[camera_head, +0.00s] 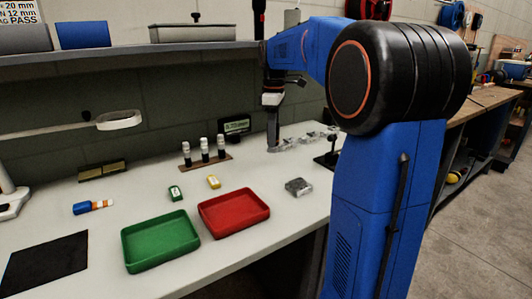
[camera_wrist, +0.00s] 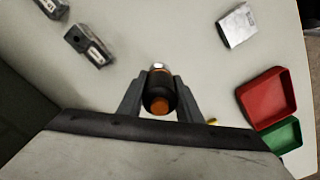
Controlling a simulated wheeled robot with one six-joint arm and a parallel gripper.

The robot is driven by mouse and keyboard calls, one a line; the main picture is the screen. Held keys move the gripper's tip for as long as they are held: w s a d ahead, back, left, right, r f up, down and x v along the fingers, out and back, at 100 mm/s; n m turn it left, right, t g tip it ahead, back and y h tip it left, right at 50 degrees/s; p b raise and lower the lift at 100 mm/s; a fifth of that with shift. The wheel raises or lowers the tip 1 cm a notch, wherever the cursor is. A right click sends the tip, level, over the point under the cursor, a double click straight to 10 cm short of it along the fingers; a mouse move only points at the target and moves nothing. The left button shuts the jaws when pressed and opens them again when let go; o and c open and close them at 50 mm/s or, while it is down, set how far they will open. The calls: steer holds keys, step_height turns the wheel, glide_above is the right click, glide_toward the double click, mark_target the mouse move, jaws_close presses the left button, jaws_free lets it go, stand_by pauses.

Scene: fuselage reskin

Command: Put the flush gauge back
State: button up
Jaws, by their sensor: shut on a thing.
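My gripper (camera_wrist: 160,95) is shut on a dark cylindrical tool with an orange end and a bright metal tip, which I take to be the flush gauge (camera_wrist: 157,88). The tool sits between the two grey fingers in the wrist view. In the head view my gripper (camera_head: 272,137) points down over the back of the white bench (camera_head: 240,262), right of the small digital display (camera_head: 235,126). The held tool is hard to make out there. Whether it touches the bench I cannot tell.
A green tray (camera_head: 160,263) and a red tray (camera_head: 258,222) stand at the front. A rack (camera_head: 207,163) with three upright cylinders is left of my gripper. Grey metal blocks (camera_wrist: 90,46) lie near it, with another block (camera_head: 298,187) right of the red tray. A shelf (camera_head: 130,56) hangs behind.

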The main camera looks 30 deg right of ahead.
steer(key=shift+w+a+f, duration=0.1)
steer(key=shift+a+f, duration=0.2)
steer(key=shift+f, duration=2.2)
steer(key=o, duration=1)
steer(key=shift+f, duration=0.1)
steer(key=shift+o, duration=0.2)
step_height(320, 180, up, 12)
steer(key=shift+r, duration=0.15)
